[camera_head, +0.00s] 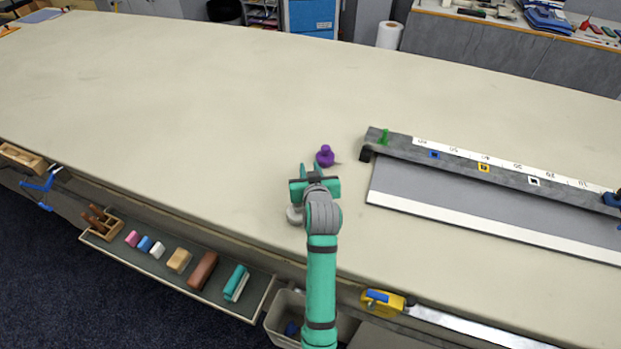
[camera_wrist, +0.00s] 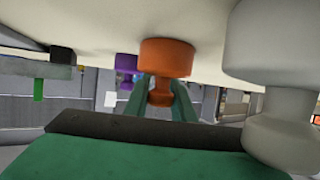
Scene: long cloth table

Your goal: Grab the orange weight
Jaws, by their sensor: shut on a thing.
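The orange weight (camera_wrist: 167,58) shows in the wrist view with a wide round base and a narrower neck and knob. My gripper (camera_wrist: 161,95) has its two green fingers shut on the neck and knob. In the head view my gripper (camera_head: 309,174) is low over the table near its front edge, and the arm hides the orange weight there. I cannot tell whether its base touches the table.
A purple weight (camera_head: 325,156) stands just beyond my gripper, also in the wrist view (camera_wrist: 126,68). A pale grey weight (camera_head: 294,215) stands close by on the near left, large in the wrist view (camera_wrist: 284,75). A grey ruled board (camera_head: 480,195) lies to the right. The table's left is clear.

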